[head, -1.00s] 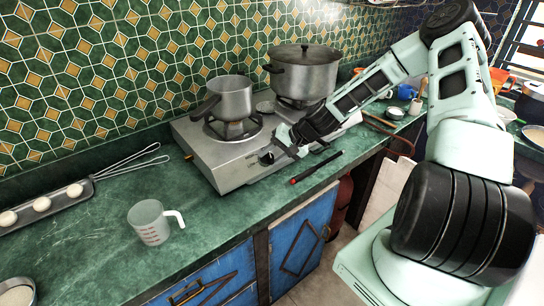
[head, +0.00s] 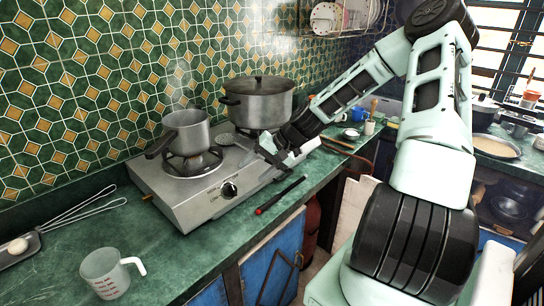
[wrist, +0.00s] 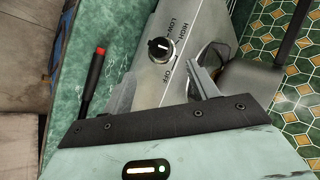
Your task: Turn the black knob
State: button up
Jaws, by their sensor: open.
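A saucepan (head: 186,131) and a lidded pot (head: 259,104) stand on the burners. A black stick with a red end (head: 281,195) lies before the hotplate. A measuring cup (head: 106,273) stands on the green counter (head: 174,251), at front left.

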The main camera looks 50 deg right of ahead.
jog(key=v, duration=0.7)
jog(key=shift+r, duration=0.2)
jog(key=shift+s+d, duration=0.15)
jog(key=s+a+f+n+g+h, duration=0.1)
jog(key=s+a+n+g, duration=0.2)
jog(key=a, duration=0.8)
jog(key=s+a+n+g+h, duration=0.1)
jog(key=s+a+n+g, duration=0.2)
jog(key=a, duration=0.8)
jog(key=s+a+r+n+h, duration=0.1)
jog(key=s+a+r+n, duration=0.2)
jog(key=s+a+n, duration=0.2)
jog(key=s+a+r+n+h, duration=0.2)
jog(key=s+a+n, duration=0.3)
jog(key=s+a, duration=0.3)
jog(key=s, duration=0.4)
jog(key=shift+a+r, duration=0.3)
jog(key=shift+r, duration=0.1)
jog(key=shift+w, duration=0.1)
